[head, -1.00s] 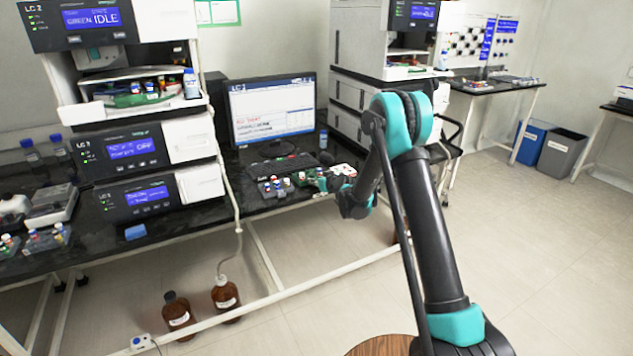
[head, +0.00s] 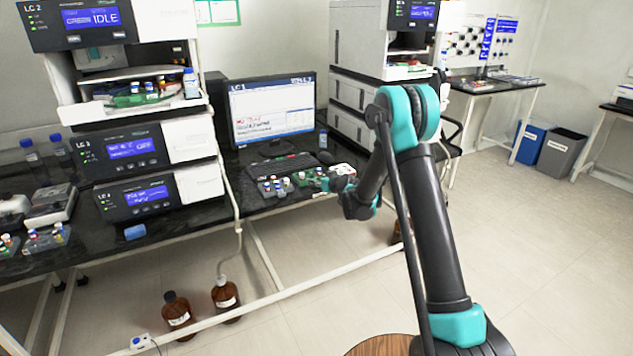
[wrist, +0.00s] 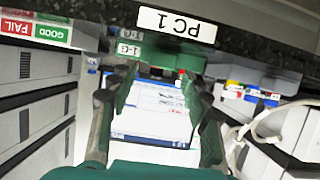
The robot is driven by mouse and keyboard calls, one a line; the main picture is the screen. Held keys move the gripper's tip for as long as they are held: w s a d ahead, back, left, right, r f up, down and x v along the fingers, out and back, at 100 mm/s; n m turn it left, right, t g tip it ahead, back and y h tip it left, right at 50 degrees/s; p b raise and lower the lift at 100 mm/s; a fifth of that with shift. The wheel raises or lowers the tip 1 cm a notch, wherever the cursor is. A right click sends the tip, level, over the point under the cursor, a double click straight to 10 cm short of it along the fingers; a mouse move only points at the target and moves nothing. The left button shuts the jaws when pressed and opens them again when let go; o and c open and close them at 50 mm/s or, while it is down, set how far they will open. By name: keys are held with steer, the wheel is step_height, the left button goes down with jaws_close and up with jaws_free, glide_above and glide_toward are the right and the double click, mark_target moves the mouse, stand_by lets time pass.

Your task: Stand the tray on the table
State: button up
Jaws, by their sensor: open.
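The green tray (wrist: 160,52), marked 1-G, shows in the wrist view just beyond my fingertips, at the black bench edge by the PC 1 label. A red cap shows at its side. In the head view the green tray (head: 309,186) is small, at the front of the table (head: 200,217), beside a grey tray. It looks upright on the table; its underside is hidden. My gripper (wrist: 166,92) is open, its two fingers apart with the monitor showing between them. In the head view my gripper (head: 332,184) is just right of the green tray.
A grey tray with coloured caps (wrist: 250,75) stands beside the green one. The keyboard (head: 283,167) and monitor (head: 270,108) stand behind. The LC 2 stack (head: 140,150) fills the left; floor in front is open.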

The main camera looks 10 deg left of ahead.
steer(key=v, duration=0.9)
steer(key=shift+s+d+r, duration=0.15)
steer(key=shift+s+d, duration=0.05)
steer(key=shift+s, duration=0.05)
steer(key=s+d+r+m+g+h, duration=0.2)
steer(key=s+d+r+g+h, duration=0.15)
steer(key=s+d, duration=1.05)
steer(key=s+d+f+m+g+h, duration=0.1)
steer(key=s+d, duration=0.3)
steer(key=s, duration=0.5)
steer(key=s+d+f+m+g+h, duration=0.1)
steer(key=s+d, duration=0.3)
steer(key=s, duration=0.6)
steer(key=s+d+f+m+g+h, duration=0.1)
steer(key=s+d, duration=0.3)
steer(key=s, duration=0.5)
steer(key=shift+s+d+f+m+h, duration=0.2)
steer(key=shift+d+f+m+h, duration=0.2)
steer(key=shift+f+m, duration=0.5)
